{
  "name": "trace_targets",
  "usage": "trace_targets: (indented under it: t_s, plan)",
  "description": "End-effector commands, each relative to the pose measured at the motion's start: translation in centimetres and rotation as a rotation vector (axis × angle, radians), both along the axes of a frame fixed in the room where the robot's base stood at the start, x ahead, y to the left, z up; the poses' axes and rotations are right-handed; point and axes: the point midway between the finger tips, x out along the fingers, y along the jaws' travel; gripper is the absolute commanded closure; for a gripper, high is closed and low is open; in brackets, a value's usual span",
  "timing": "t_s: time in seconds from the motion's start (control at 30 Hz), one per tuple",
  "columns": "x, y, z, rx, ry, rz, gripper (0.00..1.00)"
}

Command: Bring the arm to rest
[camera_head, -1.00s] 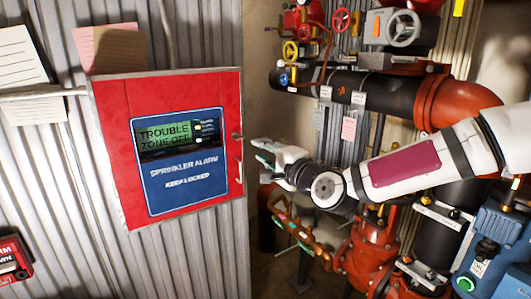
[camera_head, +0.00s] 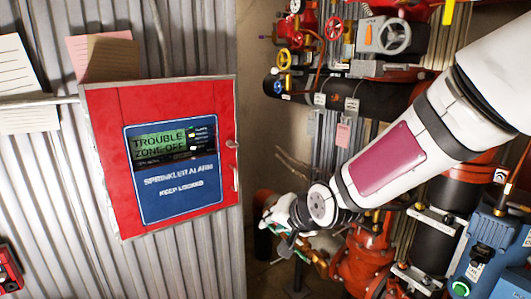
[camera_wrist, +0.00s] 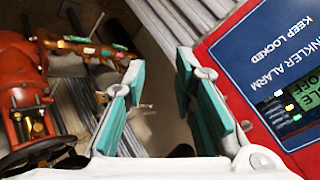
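My gripper (camera_head: 280,222) hangs low in the head view, just right of the red alarm box's lower right corner and in front of the red pipework. In the wrist view my gripper (camera_wrist: 158,85) has its two teal-padded fingers spread apart, with nothing between them but the floor and wall behind. The red sprinkler alarm box (camera_head: 105,160) is closed and its display reads "TROUBLE ZONE OFF". The box also shows at the right of the wrist view (camera_wrist: 225,40), beside the right finger.
Red valves and pipework (camera_head: 365,260) stand behind and right of my gripper. A blue unit (camera_head: 490,250) with a green button is at the lower right. A black pipe (camera_head: 370,97) and handwheels (camera_head: 395,36) are above. Paper notes (camera_head: 100,55) hang on the corrugated wall.

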Motion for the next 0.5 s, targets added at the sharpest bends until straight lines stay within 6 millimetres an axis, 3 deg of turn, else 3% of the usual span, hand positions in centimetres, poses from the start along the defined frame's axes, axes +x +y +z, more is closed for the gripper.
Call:
trace_targets:
  t_s: [0.2,0.37,0.5]
  plan:
    - [-5.6,-6.4,1.4,-0.345,0.071,0.021,0.75]
    - [-10.8,-10.7,3.8,-0.508,0.137,0.022,0.75]
    - [-16.1,-13.6,5.9,-0.586,0.198,0.03,0.75]
